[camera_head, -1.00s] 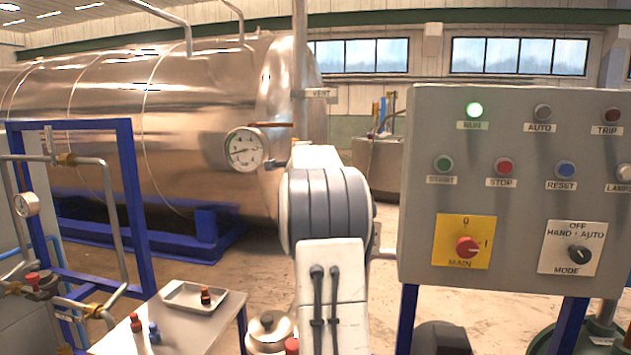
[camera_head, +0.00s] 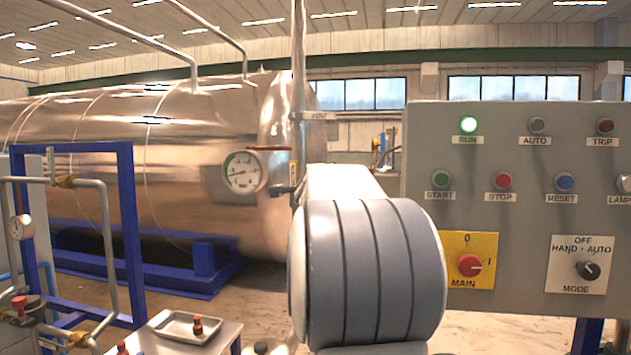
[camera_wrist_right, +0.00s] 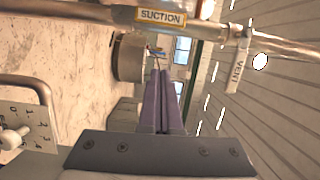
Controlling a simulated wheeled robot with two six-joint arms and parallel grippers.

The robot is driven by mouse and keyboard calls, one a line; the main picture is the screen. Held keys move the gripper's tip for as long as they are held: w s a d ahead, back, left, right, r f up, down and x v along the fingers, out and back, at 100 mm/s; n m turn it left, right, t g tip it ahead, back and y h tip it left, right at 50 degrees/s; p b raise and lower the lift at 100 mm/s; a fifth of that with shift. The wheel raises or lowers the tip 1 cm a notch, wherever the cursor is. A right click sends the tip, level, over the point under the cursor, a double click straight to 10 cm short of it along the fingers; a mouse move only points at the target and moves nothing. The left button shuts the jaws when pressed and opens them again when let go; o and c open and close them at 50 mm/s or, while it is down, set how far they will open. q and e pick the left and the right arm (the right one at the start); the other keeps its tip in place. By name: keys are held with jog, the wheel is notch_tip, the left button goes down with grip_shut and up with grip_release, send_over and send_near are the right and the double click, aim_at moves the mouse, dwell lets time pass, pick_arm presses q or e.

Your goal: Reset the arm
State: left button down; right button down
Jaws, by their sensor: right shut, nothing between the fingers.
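My right arm stands in the middle of the head view, its large grey ribbed joint in front of the steel tank (camera_head: 200,190). The arm hides its own gripper there. In the right wrist view my right gripper (camera_wrist_right: 160,78) shows two long purple-grey fingers lying together, shut and empty. The fingers point past a pipe with a SUCTION label (camera_wrist_right: 160,17) and touch nothing that I can make out. My left gripper is not in view.
The control panel (camera_head: 520,150) stands close on the right, its RUN lamp lit green. A gauge (camera_head: 243,172) is on the tank end. A blue frame with pipes (camera_head: 128,230) stands left. A tray (camera_head: 178,330) lies on a small table at the bottom. A VENT tag (camera_wrist_right: 236,72) hangs near the wrist.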

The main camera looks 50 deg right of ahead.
dwell(0.4)
jog(key=w+a+f+n+t+y, duration=0.1)
jog(key=w+a+f+n+y, duration=0.35)
jog(key=a, duration=0.45)
jog(key=w+a+f+n+y, duration=0.3)
jog(key=w+a+f, duration=0.15)
jog(key=a, duration=0.45)
jog(key=s+a+f+n+g+y, duration=0.25)
jog(key=a+f+n, duration=0.3)
jog(key=a, duration=0.55)
jog(key=s+a+f+n+g+y, duration=0.15)
jog(key=a+f+n+y, duration=0.35)
jog(key=a, duration=0.6)
jog(key=s+a+f+n+g+y, duration=0.1)
jog(key=s+a+f+n+g, duration=0.4)
jog(key=s+a+f, duration=0.6)
jog(key=s+a+f+n+g, duration=0.1)
jog(key=s+f+n, duration=0.1)
jog(key=s, duration=0.4)
jog(key=s+a+f+n+g+h, duration=0.1)
jog(key=s+f+n, duration=0.1)
jog(key=s+n, duration=0.3)
jog(key=s+a+f+n+g+h+p, duration=0.1)
jog(key=s+n, duration=0.3)
jog(key=s, duration=0.5)
jog(key=shift+a+f+g, duration=0.2)
jog(key=shift+f+g, duration=0.4)
jog(key=shift+f, duration=0.3)
